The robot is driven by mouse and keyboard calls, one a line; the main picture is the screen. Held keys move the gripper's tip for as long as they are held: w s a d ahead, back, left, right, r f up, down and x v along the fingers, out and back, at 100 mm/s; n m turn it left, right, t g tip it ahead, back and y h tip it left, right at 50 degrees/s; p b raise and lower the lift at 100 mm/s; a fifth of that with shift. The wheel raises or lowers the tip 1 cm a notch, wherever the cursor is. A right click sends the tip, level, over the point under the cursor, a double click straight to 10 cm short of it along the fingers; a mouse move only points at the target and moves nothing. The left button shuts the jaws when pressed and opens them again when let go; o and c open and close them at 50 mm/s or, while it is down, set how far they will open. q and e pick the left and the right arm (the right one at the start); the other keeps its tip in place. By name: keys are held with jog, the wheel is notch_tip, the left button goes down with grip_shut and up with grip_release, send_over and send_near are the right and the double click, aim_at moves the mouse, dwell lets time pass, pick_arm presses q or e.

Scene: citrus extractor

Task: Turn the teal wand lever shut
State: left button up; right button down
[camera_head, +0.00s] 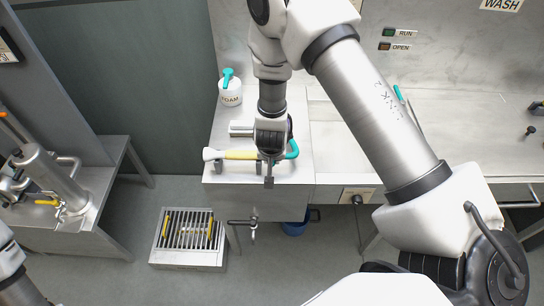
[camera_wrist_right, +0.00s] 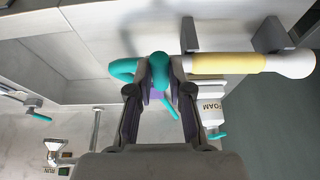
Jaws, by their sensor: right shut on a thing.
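The wand lies across cradle brackets near the front edge of the steel counter. It has a yellow grip (camera_head: 240,155) and a white nozzle (camera_head: 210,154) at its left end, with a teal curved end (camera_head: 293,150) at its right. In the right wrist view the yellow grip (camera_wrist_right: 228,63) and teal curved end (camera_wrist_right: 123,68) also show. The teal lever (camera_wrist_right: 160,70) stands between the fingers of my right gripper (camera_wrist_right: 160,92), which is shut on it. In the head view my right gripper (camera_head: 268,172) hides the lever. My left gripper is out of view.
A white FOAM bottle (camera_head: 230,92) with a teal pump stands on the counter behind the wand. A floor drain grate (camera_head: 187,232) and a blue bucket (camera_head: 295,228) are below. RUN and OPEN labels (camera_head: 402,47) are on the back wall.

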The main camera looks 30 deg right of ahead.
jog(key=c, duration=1.2)
grip_release()
jog(key=shift+o, duration=0.7)
jog(key=shift+w+d, duration=0.1)
jog(key=shift+w, duration=0.05)
jog(key=v, duration=1.2)
jog(key=shift+w+f, duration=0.1)
